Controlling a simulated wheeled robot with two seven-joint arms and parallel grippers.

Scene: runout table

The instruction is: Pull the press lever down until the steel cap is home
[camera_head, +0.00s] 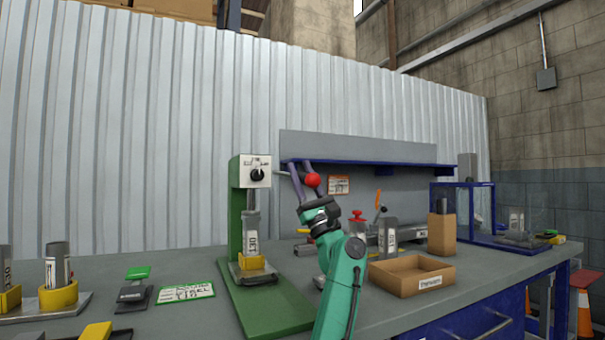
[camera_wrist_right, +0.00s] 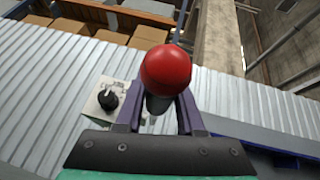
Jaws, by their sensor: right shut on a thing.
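The green press (camera_head: 236,220) stands on the bench left of my right arm. A white plate with a black knob (camera_head: 257,174) is at its head, and the knob shows in the right wrist view (camera_wrist_right: 108,99). The lever with its red ball (camera_head: 313,180) reaches out to the right, about level with the head. My right gripper (camera_head: 300,172) is shut on the lever near the ball, which fills the middle of the right wrist view (camera_wrist_right: 166,72). A labelled steel cylinder (camera_head: 251,235) stands upright in a yellow holder (camera_head: 252,263) under the ram. I cannot tell whether its cap is seated. My left gripper is out of view.
A cardboard tray (camera_head: 411,275) sits right of my arm, with a brown box (camera_head: 441,234) behind it. A blue shelf (camera_head: 380,163) runs behind the gripper. A green-edged sign (camera_head: 186,292) and a yellow cup (camera_head: 58,296) are at left.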

